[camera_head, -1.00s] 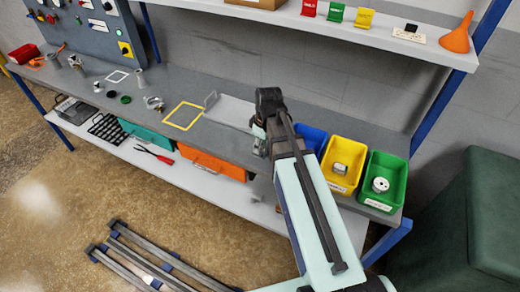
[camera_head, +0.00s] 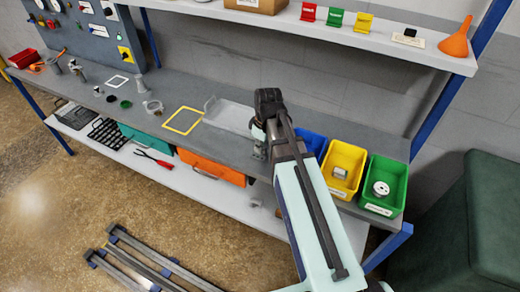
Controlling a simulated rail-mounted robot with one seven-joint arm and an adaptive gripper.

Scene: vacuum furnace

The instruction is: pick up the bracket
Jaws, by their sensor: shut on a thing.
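My gripper (camera_head: 258,137) hangs at the end of my arm, over the front edge of the workbench, just left of the blue bin. Its fingers are largely hidden behind my wrist and the arm link. A small grey metal piece, which looks like the bracket (camera_head: 259,152), shows at the fingers, and the gripper is shut on it. Most of its shape is hidden, and I cannot tell whether it touches the bench (camera_head: 227,142).
A shallow grey tray (camera_head: 232,112) and a yellow square outline (camera_head: 184,120) lie left of my gripper. Blue (camera_head: 313,142), yellow (camera_head: 343,168) and green (camera_head: 384,184) bins stand to the right. An orange case (camera_head: 212,168) sits on the lower shelf. The upper shelf (camera_head: 390,40) overhangs behind.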

